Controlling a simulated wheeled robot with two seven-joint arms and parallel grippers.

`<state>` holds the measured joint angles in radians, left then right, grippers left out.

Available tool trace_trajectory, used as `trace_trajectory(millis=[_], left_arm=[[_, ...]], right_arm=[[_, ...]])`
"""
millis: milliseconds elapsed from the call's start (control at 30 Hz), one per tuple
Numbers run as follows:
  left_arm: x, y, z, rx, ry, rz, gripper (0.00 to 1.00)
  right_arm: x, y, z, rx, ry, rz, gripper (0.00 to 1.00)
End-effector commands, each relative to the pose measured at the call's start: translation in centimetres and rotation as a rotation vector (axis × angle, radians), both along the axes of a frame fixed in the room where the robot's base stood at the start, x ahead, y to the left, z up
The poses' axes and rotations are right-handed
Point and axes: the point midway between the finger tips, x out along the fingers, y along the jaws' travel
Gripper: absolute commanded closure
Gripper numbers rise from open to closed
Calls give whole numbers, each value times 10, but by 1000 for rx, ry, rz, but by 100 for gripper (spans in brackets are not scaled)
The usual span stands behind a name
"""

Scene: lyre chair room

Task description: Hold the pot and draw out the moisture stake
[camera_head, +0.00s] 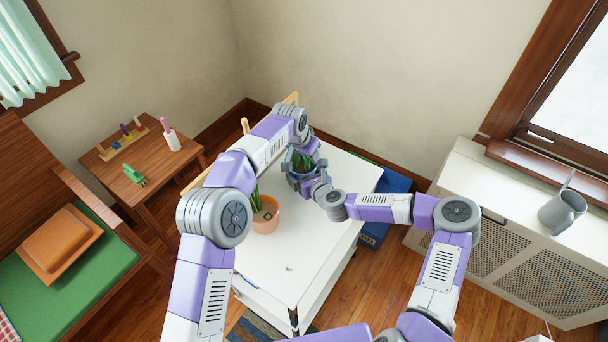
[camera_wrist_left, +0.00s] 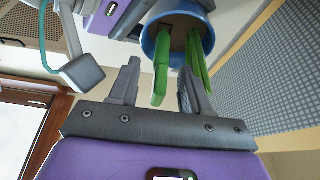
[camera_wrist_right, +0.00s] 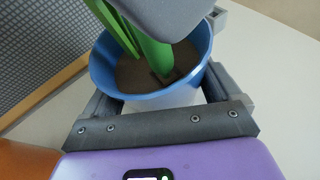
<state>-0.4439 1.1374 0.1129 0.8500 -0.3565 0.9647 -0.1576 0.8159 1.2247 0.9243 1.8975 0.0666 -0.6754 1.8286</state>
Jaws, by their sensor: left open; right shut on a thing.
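The blue pot (camera_wrist_right: 150,97) holds dark soil and green leaves and stands on the white table (camera_head: 300,255). My right gripper (camera_head: 308,184) is shut on the pot, one finger on either side in the right wrist view. A thick, light green piece (camera_wrist_left: 160,78) stands in the soil beside thinner leaves (camera_wrist_left: 196,72); it appears to be the moisture stake. My left gripper (camera_wrist_left: 158,68) is open above the pot, with the green piece showing between its fingers, not gripped. The arms and grippers hide much of the pot in the head view.
A terracotta pot (camera_head: 268,224) with leaves stands close to the left arm. A small grey bit (camera_head: 289,268) lies on the table's clear front. A side table (camera_head: 150,165) stands left; a radiator cover with a grey watering can (camera_head: 562,211) stands right.

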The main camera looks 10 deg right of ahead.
Motion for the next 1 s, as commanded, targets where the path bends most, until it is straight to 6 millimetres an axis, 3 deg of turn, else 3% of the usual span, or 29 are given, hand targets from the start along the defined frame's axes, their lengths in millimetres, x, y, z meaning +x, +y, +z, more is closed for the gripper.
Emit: trace_trajectory(millis=[200,533,833,1000], left_arm=[[4,-4,-14,0,0,0,52],[5,-4,-16,1,-1,0,52],[5,-4,-16,1,-1,0,97],[5,-4,-16,0,0,0,100]], right_arm=[[0,1,-1,1,2,2,48],[0,1,-1,2,3,1,48],[-1,1,-1,2,3,1,48],[-1,1,-1,2,3,1,48]])
